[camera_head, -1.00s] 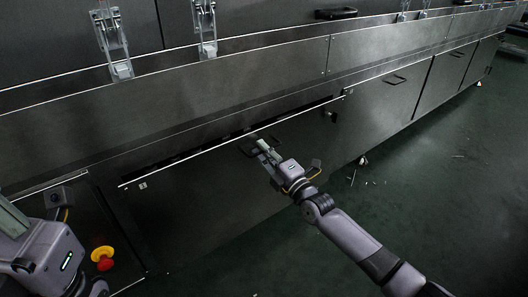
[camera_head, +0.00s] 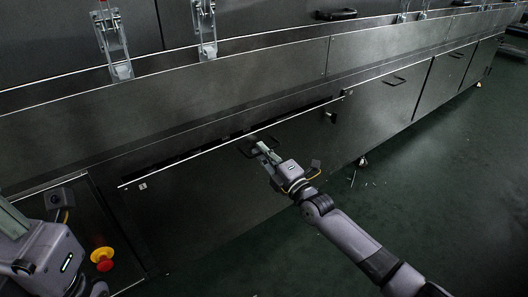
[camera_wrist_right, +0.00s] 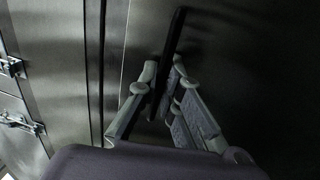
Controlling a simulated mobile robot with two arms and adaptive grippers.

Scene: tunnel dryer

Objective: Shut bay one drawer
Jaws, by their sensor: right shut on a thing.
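The bay drawer has a wide dark metal front (camera_head: 195,200) with a bright top edge in the head view. A dark gap shows along that edge, so the drawer stands slightly out from the machine. My right gripper (camera_head: 262,148) is at the drawer's black handle (camera_head: 246,152). In the right wrist view, the right gripper's fingers (camera_wrist_right: 158,92) are shut on the black handle bar (camera_wrist_right: 174,50), one on each side of it. My left gripper (camera_head: 12,222) is at the lower left edge, partly cut off, with its fingertips unclear.
A red and yellow knob (camera_head: 102,258) is on the panel at lower left. Other closed fronts with black handles (camera_head: 395,81) continue to the right. Metal latches (camera_head: 113,45) line the upper body. The green floor (camera_head: 430,190) is mostly clear at right.

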